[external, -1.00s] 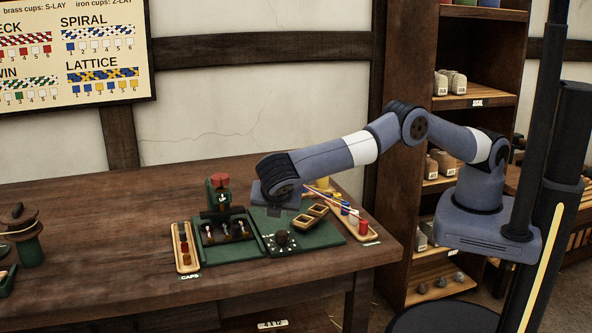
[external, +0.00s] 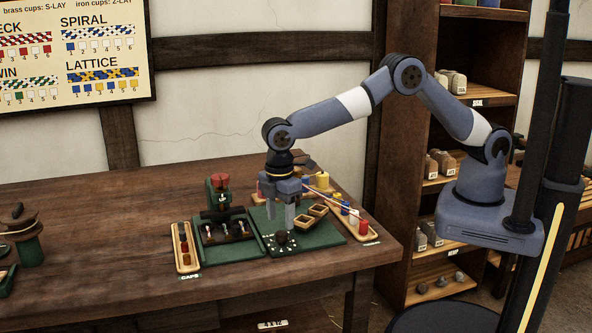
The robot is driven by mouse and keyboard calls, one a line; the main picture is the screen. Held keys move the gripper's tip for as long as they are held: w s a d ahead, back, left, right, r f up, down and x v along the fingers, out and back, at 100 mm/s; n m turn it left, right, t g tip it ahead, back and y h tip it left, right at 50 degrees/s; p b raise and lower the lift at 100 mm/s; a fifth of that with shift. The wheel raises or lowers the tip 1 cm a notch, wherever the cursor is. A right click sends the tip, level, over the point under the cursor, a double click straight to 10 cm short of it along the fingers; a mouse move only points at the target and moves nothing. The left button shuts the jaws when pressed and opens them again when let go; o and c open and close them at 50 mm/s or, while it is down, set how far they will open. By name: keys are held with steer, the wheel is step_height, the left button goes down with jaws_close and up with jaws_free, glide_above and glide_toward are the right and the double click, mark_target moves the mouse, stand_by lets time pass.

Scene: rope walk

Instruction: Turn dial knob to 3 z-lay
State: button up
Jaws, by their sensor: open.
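The dial knob (external: 282,238) is dark and round. It sits on a green base plate with small white marks around it, towards the front of the bench. Its pointer and the labels are too small to read. My gripper (external: 280,222) points straight down just above and behind the knob, with its two grey fingers apart and nothing visible between them. I cannot tell whether a fingertip touches the knob.
A tray of coloured spools (external: 355,224) lies further right. A green machine with a red top (external: 219,190) and a caps tray (external: 186,250) stand left. The bench's left middle (external: 110,235) is clear.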

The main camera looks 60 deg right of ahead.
mark_target(281, 234)
steer(key=shift+f, duration=2.2)
steer(key=c, duration=1)
